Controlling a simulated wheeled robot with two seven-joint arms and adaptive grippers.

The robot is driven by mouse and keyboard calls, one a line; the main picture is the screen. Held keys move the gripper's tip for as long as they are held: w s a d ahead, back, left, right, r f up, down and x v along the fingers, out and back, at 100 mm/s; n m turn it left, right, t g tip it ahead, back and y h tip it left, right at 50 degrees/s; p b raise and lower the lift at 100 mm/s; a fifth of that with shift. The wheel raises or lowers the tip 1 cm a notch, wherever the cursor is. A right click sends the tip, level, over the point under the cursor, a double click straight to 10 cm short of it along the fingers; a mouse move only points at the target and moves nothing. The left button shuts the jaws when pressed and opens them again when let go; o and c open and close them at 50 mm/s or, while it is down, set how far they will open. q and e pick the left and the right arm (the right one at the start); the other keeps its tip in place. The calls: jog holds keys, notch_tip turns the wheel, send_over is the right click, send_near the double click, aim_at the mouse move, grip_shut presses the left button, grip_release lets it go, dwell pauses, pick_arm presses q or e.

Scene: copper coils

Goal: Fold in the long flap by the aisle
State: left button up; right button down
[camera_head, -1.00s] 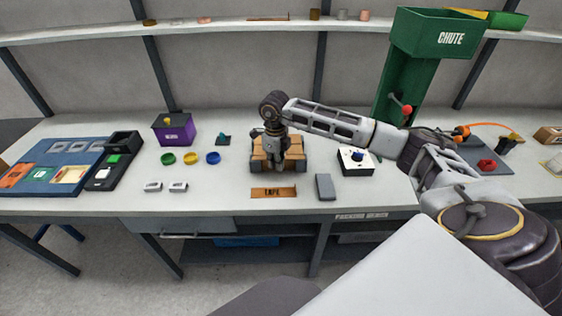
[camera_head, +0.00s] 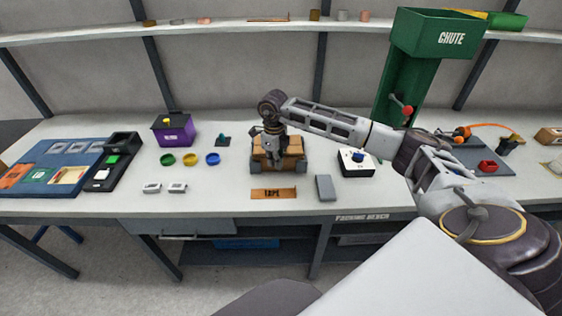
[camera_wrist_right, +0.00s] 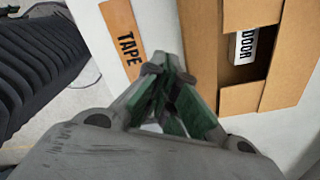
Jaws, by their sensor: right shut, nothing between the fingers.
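The open brown carton (camera_head: 294,163) stands on a dark grey holder (camera_head: 256,170) at the middle of the bench. My right gripper (camera_head: 275,160) is over its front left part, fingers pointing down. In the right wrist view, the green-padded fingertips (camera_wrist_right: 166,72) are together with nothing between them, beside the carton's long side flap (camera_wrist_right: 204,48). Whether they touch it I cannot tell. My arm hides part of the carton. My left gripper is out of view.
A brown TAPE strip (camera_head: 273,193) and a grey block (camera_head: 325,188) lie in front of the carton. Coloured rings (camera_head: 190,159) and a purple bin (camera_head: 174,130) are to the left. The green chute (camera_head: 440,42) stands behind.

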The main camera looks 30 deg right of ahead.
jog(key=shift+w+d+r+b, duration=0.15)
jog(key=shift+w+d, duration=0.25)
jog(key=shift+w, duration=0.25)
jog(key=shift+w+d+r+b, duration=0.1)
jog(key=shift+w+d+b, duration=0.1)
jog(key=shift+w+d, duration=0.35)
jog(key=shift+w+d+r+b, duration=0.15)
jog(key=shift+w+d, duration=0.1)
jog(key=shift+w, duration=0.5)
jog(key=shift+w+d, duration=0.1)
jog(key=shift+w, duration=0.05)
jog(key=shift+w+d+r, duration=0.35)
jog(key=shift+w+d, duration=0.15)
jog(key=shift+w, duration=0.3)
jog(key=shift+w+d+r, duration=0.35)
jog(key=shift+w+d, duration=0.1)
jog(key=shift+w, duration=0.45)
jog(key=shift+w+d+f+b, duration=0.25)
jog(key=shift+w+d, duration=0.05)
jog(key=shift+w, duration=0.15)
jog(key=shift+w+d+f+b, duration=0.2)
jog(key=shift+w+d, duration=0.1)
jog(key=shift+w, duration=0.15)
jog(key=shift+f+b, duration=0.5)
jog(key=shift+f, duration=0.65)
dwell(0.5)
